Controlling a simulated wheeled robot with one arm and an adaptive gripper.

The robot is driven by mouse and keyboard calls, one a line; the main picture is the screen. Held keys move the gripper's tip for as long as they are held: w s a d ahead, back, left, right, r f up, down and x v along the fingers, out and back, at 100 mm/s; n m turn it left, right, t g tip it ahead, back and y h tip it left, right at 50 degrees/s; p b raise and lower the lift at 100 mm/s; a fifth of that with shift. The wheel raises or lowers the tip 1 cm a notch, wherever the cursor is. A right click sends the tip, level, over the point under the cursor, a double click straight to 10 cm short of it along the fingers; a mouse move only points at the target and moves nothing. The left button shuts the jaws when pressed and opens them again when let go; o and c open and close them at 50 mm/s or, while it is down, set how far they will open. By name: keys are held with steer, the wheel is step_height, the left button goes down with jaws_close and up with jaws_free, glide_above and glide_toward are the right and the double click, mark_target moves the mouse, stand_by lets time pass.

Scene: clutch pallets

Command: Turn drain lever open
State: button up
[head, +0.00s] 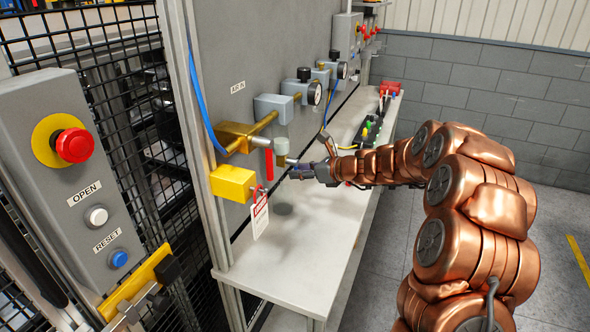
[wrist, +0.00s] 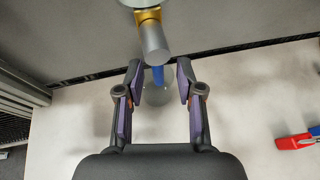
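The blue drain lever (wrist: 158,76) hangs below a grey cylinder (wrist: 154,40) with a brass fitting in the wrist view. My gripper (wrist: 160,82) is open, with one purple-padded finger on each side of the lever. A gap shows between the lever and each finger, so neither appears to touch it. In the head view my gripper (head: 310,158) is at the pipework, just right of a small silver fitting (head: 282,150). The lever is too small and too covered there to make out clearly.
A red handle (head: 268,166), a yellow block (head: 232,183) and a hanging tag (head: 260,217) are close left of my gripper.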

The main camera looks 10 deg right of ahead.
steer(key=shift+x, duration=0.95)
steer(key=shift+s, duration=0.1)
jaws_close()
